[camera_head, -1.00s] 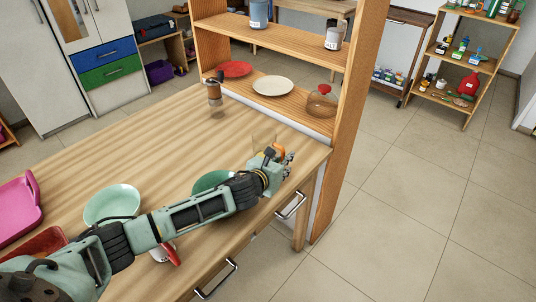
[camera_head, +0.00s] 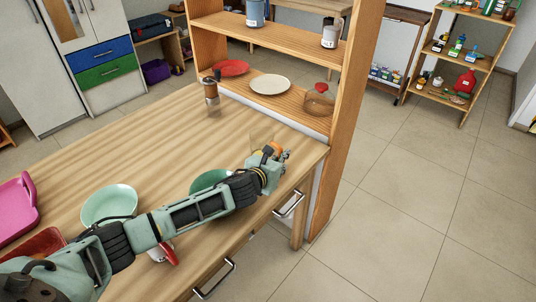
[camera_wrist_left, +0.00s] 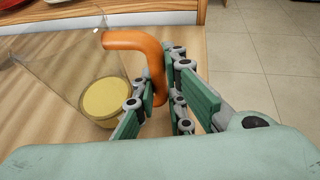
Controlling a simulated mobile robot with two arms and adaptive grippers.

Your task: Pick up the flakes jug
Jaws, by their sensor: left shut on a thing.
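The flakes jug (camera_wrist_left: 92,68) is a clear, see-through jug with an orange handle (camera_wrist_left: 150,58) and yellowish contents (camera_wrist_left: 106,99) low inside it. My left gripper (camera_wrist_left: 158,98) is shut on the handle, with a finger on each side. In the head view the jug (camera_head: 261,137) shows faintly beyond my left gripper (camera_head: 270,163), near the right end of the wooden table. My wrist hides its lower part there. I cannot tell whether its base touches the table. My right gripper is not in view.
On the wooden table (camera_head: 120,155) are a pale green bowl (camera_head: 110,204), a darker green bowl (camera_head: 207,181) partly under my arm, a brown grinder (camera_head: 211,92) and a pink tray (camera_head: 17,208). A wooden shelf (camera_head: 342,110) with dishes stands behind. Open floor lies right.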

